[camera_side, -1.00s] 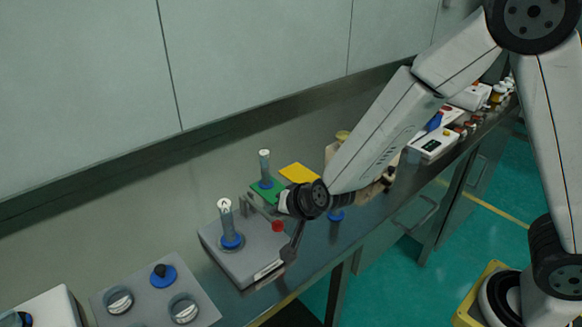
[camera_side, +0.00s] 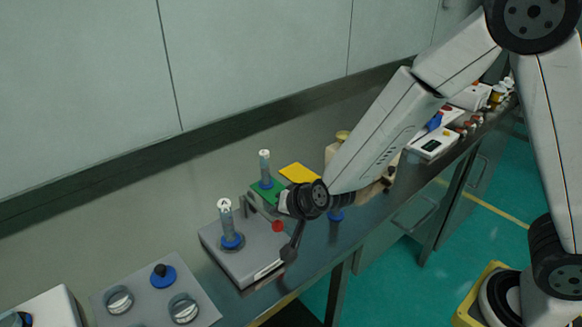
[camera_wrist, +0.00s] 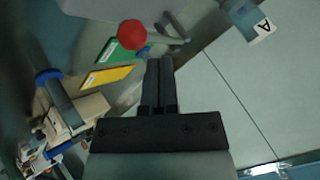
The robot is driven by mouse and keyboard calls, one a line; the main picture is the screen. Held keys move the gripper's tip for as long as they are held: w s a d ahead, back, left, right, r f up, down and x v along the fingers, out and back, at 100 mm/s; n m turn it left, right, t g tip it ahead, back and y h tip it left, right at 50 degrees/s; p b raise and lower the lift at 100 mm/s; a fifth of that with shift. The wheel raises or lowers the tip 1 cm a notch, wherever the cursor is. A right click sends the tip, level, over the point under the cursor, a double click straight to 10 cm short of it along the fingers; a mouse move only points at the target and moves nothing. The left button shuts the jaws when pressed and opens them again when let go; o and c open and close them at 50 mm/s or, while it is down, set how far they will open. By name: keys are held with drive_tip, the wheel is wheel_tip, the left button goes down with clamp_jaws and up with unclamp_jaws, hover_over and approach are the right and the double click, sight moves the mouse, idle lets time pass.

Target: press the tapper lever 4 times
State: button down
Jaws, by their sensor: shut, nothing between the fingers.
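The tapper lever shows as a red ball knob (camera_side: 278,226) at the right side of a grey box (camera_side: 243,262) in the side view. The knob also shows in the wrist view (camera_wrist: 132,34), just beyond and left of my fingertips. My gripper (camera_side: 289,254) points down by the box's right front edge, with its fingers shut and empty. In the wrist view, my gripper (camera_wrist: 158,62) has its fingers together. A gap shows between knob and fingertips in both views.
A clear tube with a blue base (camera_side: 230,228) stands on the box. Behind are a green plate (camera_side: 262,191), a yellow plate (camera_side: 299,173) and another tube (camera_side: 265,168). A knob panel (camera_side: 141,292) lies at front left. Several instruments line the bench at right.

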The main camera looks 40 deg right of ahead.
sight(278, 223)
drive_tip(key=shift+f, duration=0.15)
drive_tip(key=shift+f, duration=0.25)
drive_tip(key=shift+f, duration=1.3)
idle(2.5)
drive_tip(key=shift+r, duration=1.7)
drive_tip(key=shift+r, duration=2.5)
